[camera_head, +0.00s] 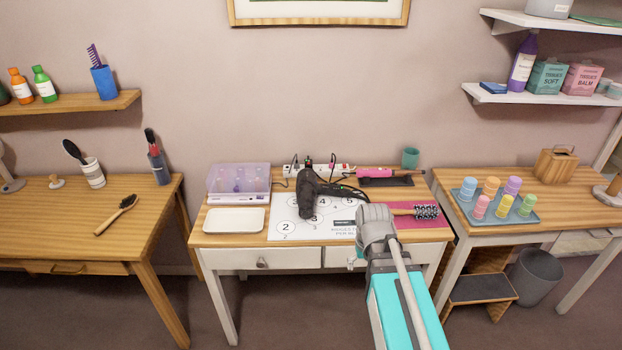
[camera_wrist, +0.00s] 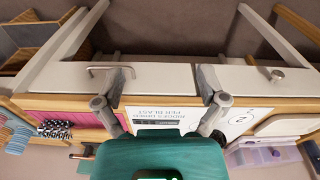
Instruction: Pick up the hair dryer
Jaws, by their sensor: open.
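The black hair dryer (camera_head: 312,190) lies on the white printed mat (camera_head: 290,228) on the middle table (camera_head: 205,240). Its barrel points towards the front and its cord runs back right to the power strip (camera_head: 330,171). In the head view my arm reaches in from the lower right to the table's front, right of the dryer, and hides most of my gripper. In the wrist view my gripper (camera_wrist: 163,85) is open and empty, in front of the drawer fronts and mat edge. I cannot make out the dryer there.
A white tray (camera_head: 234,220) and a purple clear box (camera_head: 238,183) stand left of the dryer. A round brush (camera_head: 425,212) lies on a pink mat to the right. A pink styling iron (camera_head: 375,173) and a green cup (camera_head: 410,157) are behind.

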